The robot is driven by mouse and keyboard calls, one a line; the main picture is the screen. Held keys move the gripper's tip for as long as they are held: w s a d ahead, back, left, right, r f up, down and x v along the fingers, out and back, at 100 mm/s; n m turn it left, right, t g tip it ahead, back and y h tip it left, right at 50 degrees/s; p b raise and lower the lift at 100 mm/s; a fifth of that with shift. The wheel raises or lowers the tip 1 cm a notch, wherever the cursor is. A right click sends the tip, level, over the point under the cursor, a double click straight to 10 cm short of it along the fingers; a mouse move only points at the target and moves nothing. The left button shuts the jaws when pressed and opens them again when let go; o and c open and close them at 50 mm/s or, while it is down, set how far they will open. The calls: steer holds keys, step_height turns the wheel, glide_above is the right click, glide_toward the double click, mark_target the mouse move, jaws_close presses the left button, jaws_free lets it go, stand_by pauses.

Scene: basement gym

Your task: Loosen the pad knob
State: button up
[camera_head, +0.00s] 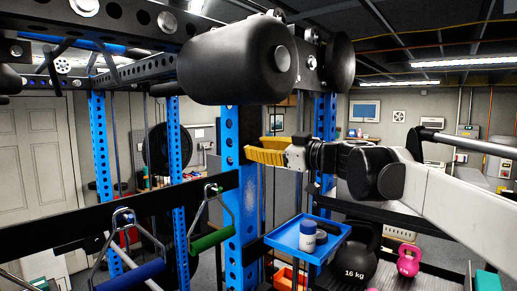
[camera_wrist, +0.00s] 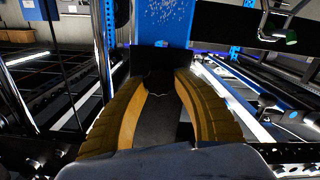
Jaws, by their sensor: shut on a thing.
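My gripper (camera_head: 250,154) has yellow ribbed fingers and reaches in from the right to the blue upright (camera_head: 230,165) of the rack, at mid-height. In the wrist view the two fingers (camera_wrist: 160,80) close around a dark knob (camera_wrist: 158,84) in front of a black part on the blue upright (camera_wrist: 165,22). The knob is black on black, so its exact shape and turn are hard to tell. In the head view the fingers hide it. A large black roller pad (camera_head: 225,62) sits above my gripper, with a second rounded black pad (camera_head: 341,62) to its right.
A black crossbar (camera_head: 150,205) with hanging handles, one blue (camera_head: 128,277) and one green (camera_head: 211,240), runs left of the upright. Below my arm are a blue tray (camera_head: 272,238) with a bottle (camera_head: 307,235), a black kettlebell (camera_head: 357,262) and a pink one (camera_head: 408,263).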

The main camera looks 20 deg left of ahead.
stand_by(0.3)
steer(key=o, duration=1.2)
steer(key=shift+c, duration=0.2)
steer(key=v, duration=1.2)
steer(key=shift+f, duration=0.1)
